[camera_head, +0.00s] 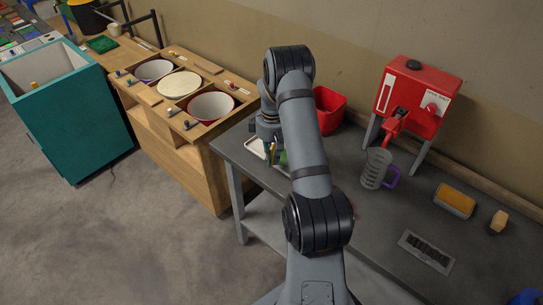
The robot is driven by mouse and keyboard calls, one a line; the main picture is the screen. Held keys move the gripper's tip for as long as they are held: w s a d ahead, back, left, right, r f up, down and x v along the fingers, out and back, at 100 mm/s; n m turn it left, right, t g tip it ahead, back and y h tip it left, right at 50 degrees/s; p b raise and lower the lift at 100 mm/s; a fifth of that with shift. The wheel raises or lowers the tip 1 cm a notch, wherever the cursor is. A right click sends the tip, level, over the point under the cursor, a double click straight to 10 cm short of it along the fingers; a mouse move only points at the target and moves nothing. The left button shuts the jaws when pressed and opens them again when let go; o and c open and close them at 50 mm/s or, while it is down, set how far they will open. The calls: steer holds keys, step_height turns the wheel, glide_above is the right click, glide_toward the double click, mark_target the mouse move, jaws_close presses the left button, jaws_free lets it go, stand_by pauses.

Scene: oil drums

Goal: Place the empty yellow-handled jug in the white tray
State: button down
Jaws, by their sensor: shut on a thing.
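My gripper (270,140) hangs over the left end of the grey workbench, partly hidden behind my own arm. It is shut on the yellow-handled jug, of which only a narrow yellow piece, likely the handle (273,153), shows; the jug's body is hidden. The white tray (254,146) lies on the bench just below and beside the gripper, its right part covered by my arm. I cannot tell whether the jug touches the tray.
A clear jug with a purple handle (376,168) stands below a red dispenser (412,100). A red bin (329,108) stands behind my arm. Something green (283,158) shows beside the gripper. A yellow-topped block (455,199) and a grate (426,250) lie to the right.

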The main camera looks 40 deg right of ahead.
steer(key=shift+f, duration=0.2)
steer(key=c, duration=2.2)
jaws_free()
steer(key=shift+f+b, duration=0.1)
steer(key=shift+b, duration=0.2)
steer(key=o, duration=0.3)
steer(key=shift+o, duration=0.7)
steer(key=shift+w+r, duration=0.1)
steer(key=shift+r, duration=0.6)
step_height(320, 180, up, 11)
steer(key=shift+r+b, duration=0.1)
steer(key=shift+b, duration=0.4)
